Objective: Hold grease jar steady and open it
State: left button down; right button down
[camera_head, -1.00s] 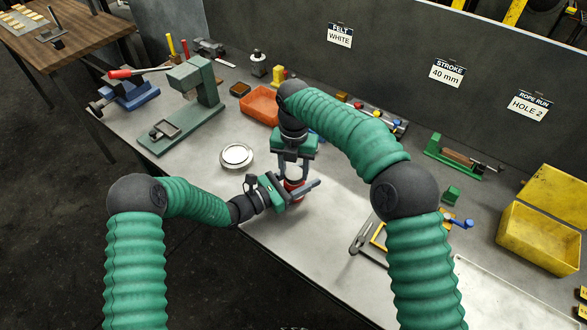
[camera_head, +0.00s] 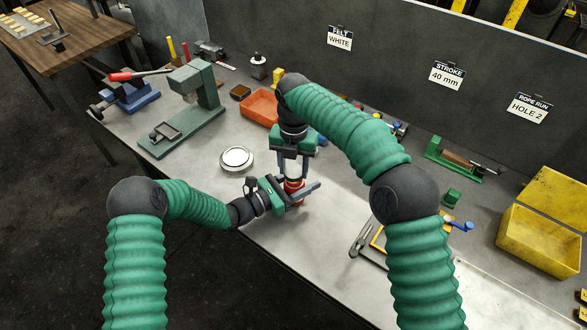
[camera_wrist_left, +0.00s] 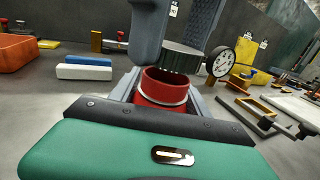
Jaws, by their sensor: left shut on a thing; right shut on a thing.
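The red grease jar (camera_head: 294,187) stands near the front edge of the bench. My left gripper (camera_head: 297,192) is shut around its body from the left. In the left wrist view the jar (camera_wrist_left: 163,88) shows an open red rim with a pale band below it. The grey ribbed lid (camera_wrist_left: 184,58) is above the jar, apart from its rim. My right gripper (camera_wrist_left: 176,40) comes down from above and is shut on the lid; it also shows in the head view (camera_head: 293,165). The jar's lower part is hidden by the left gripper.
A round pale dish (camera_head: 237,158) lies left of the jar. An orange bin (camera_head: 260,106) and a green press (camera_head: 205,95) stand behind. A tool frame (camera_head: 372,240) and a yellow box (camera_head: 538,240) are to the right. Bare bench lies just right of the jar.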

aim_at(294, 171)
jog(key=shift+r, duration=0.1)
jog(key=shift+r, duration=2)
pick_arm(q)
jog(key=shift+c, duration=2.2)
grip_release()
